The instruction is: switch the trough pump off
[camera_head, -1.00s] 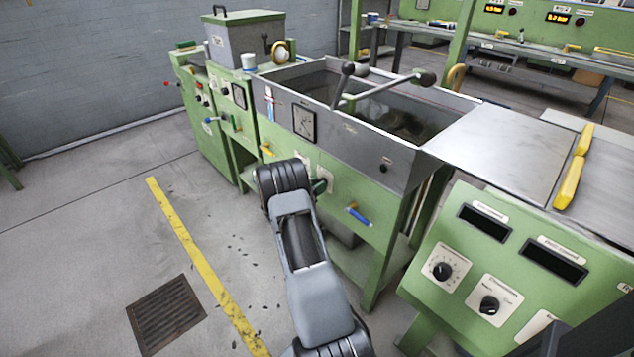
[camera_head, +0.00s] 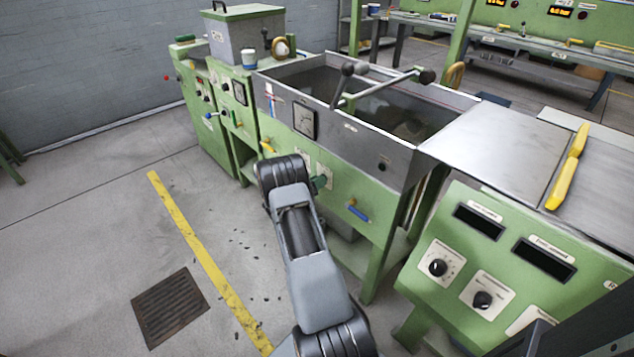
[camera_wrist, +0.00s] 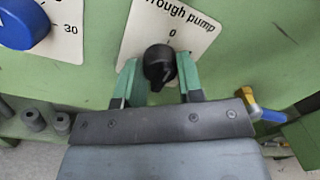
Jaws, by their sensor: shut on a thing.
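The trough pump switch is a black rotary knob (camera_wrist: 160,62) on a cream plate (camera_wrist: 140,36) lettered "Trough pump", with a 0 above the knob in the wrist view. My gripper (camera_wrist: 159,75) has its two green fingers on either side of the knob and is shut on it. I cannot clearly tell which way the knob points. In the head view, my gripper (camera_head: 319,184) is at the green front panel under the steel trough (camera_head: 375,150). My own arm hides most of it there, and the knob does not show.
A blue knob (camera_wrist: 22,22) with a scale reading 30 is at upper left in the wrist view. A blue-handled valve (camera_head: 357,213) is right of my gripper. A green control console (camera_head: 490,260) stands at right. The floor at left is open, with a drain grate (camera_head: 170,306).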

